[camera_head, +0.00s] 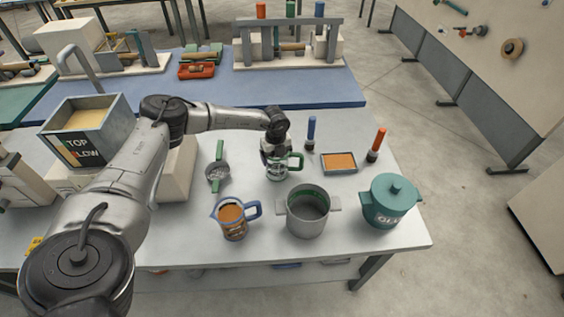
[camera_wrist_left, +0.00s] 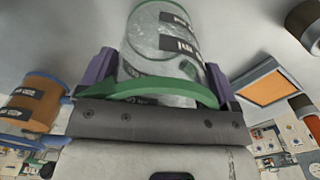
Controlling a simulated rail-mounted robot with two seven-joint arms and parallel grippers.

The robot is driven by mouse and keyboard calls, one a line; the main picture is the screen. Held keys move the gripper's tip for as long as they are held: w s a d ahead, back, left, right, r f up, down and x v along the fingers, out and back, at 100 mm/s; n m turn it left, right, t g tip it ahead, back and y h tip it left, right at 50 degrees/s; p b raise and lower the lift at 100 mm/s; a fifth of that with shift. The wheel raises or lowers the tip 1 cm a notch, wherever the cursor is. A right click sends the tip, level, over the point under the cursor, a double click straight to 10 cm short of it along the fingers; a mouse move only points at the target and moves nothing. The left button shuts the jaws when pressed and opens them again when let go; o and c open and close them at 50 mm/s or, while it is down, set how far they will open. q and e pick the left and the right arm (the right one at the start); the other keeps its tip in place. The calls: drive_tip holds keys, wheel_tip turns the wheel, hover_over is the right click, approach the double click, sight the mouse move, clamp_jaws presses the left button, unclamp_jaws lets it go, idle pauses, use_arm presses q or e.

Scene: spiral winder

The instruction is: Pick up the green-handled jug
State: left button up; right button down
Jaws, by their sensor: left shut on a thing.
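The green-handled jug (camera_head: 277,171) is clear with dark labels, a green rim and a green handle on its right side. It is upright at the middle of the white table. My left gripper (camera_head: 275,150) comes down over it from above. In the left wrist view the jug (camera_wrist_left: 165,50) sits between the purple fingers of my left gripper (camera_wrist_left: 160,80), which is shut on it. The gripper hides part of the jug's top in the head view. I cannot tell whether its base touches the table. My right gripper is not in view.
A blue-handled jug (camera_head: 233,222) with orange contents, a grey pot (camera_head: 307,216) and a teal lidded pot (camera_head: 388,205) stand in front. A strainer (camera_head: 217,173) is left; an orange-filled tray (camera_head: 339,162), blue-handled tool (camera_head: 311,130) and orange-handled tool (camera_head: 376,145) are right.

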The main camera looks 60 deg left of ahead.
use_arm(q)
drive_tip(key=shift+r, duration=0.1)
drive_tip(key=w+d+r+p, duration=0.2)
drive_tip(key=w+d+r, duration=0.1)
drive_tip(key=d+r, duration=0.8)
drive_tip(key=shift+d, duration=0.15)
